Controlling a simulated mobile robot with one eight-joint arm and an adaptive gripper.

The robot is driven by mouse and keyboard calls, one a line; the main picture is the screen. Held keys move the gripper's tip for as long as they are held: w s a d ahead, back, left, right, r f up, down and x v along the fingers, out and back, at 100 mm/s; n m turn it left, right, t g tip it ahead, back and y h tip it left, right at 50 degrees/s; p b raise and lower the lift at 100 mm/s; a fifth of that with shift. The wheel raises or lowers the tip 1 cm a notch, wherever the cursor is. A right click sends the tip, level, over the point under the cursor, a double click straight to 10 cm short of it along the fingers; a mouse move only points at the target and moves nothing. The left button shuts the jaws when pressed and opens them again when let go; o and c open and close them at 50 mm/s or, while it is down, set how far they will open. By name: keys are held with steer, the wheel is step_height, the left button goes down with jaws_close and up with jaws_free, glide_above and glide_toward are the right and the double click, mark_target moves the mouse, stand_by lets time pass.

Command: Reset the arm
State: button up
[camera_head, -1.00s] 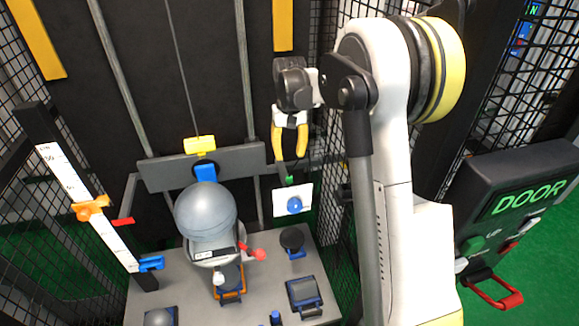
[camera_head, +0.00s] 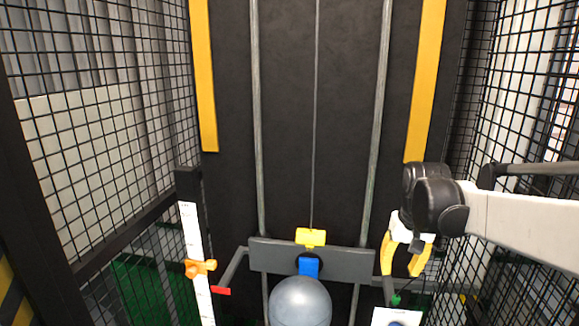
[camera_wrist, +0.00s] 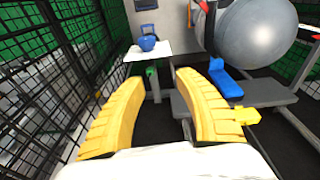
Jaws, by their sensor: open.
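My gripper (camera_head: 405,262) has two yellow fingers and hangs at the right of the tower in the head view. In the wrist view my gripper (camera_wrist: 150,100) is open, with nothing between its fingers. A grey ball (camera_head: 300,302) sits below the dark grey crossbar (camera_head: 345,262), left of my gripper. It also shows at the top right of the wrist view (camera_wrist: 262,32). A blue part (camera_head: 308,267) and a yellow block (camera_head: 311,237) are above the ball. A white plate (camera_head: 385,317) with a blue knob (camera_wrist: 147,40) is just below my gripper.
A white scale (camera_head: 190,235) with an orange slider (camera_head: 199,268) stands at the left, with a red marker (camera_head: 221,290) beside it. Black mesh walls (camera_head: 90,110) enclose both sides; mesh is close to my gripper in the wrist view (camera_wrist: 50,95). Vertical rails (camera_head: 258,120) rise behind.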

steer(key=s+a+f+t+b, duration=0.1)
steer(key=s+a, duration=0.1)
steer(key=s, duration=0.5)
steer(key=s+a+f+n+t+b, duration=0.1)
steer(key=s+a+f+t, duration=0.1)
steer(key=s, duration=0.5)
steer(key=s+a+f+t+b, duration=0.1)
steer(key=s+a+t+b, duration=0.1)
steer(key=s+a, duration=0.2)
steer(key=s, duration=0.2)
steer(key=shift+s+f+n, duration=0.3)
steer(key=shift+s+f, duration=0.05)
steer(key=shift+s, duration=0.05)
